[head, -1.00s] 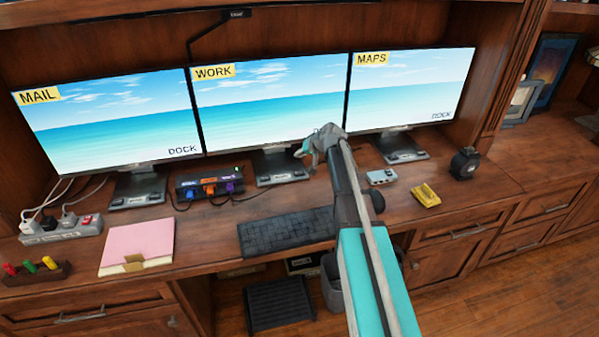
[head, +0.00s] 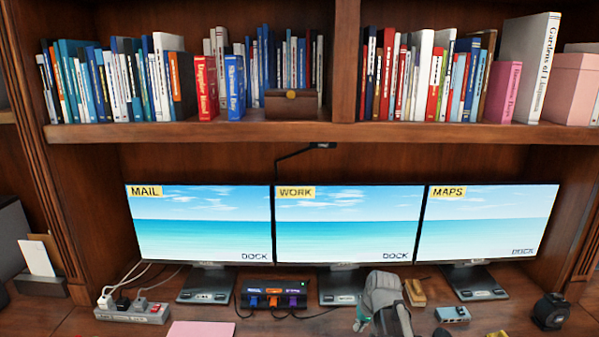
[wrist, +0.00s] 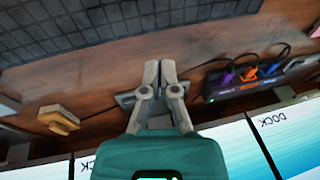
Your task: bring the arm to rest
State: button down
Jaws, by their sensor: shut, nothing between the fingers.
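My gripper (wrist: 160,70) is shut and empty in the wrist view, its two grey fingers together over the brown desk between the keyboard and the monitors. It looks close to a monitor foot, but I cannot tell whether they touch. In the head view my wrist and gripper (head: 385,298) show at the bottom, right of centre, in front of the WORK monitor (head: 345,225). The fingertips there are hard to make out, and the rest of my arm is below the picture.
A black hub (head: 273,292) with coloured plugs stands left of my gripper. A wooden block (head: 415,292) and grey box (head: 452,313) stand right of it. The keyboard (wrist: 60,35) shows in the wrist view. A book shelf (head: 240,131) overhangs the monitors.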

jog(key=s+r+g+h+p, duration=0.2)
jog(key=s, duration=0.9)
jog(key=shift+s+r, duration=0.3)
jog(key=shift+r, duration=0.05)
jog(key=shift+a, duration=0.1)
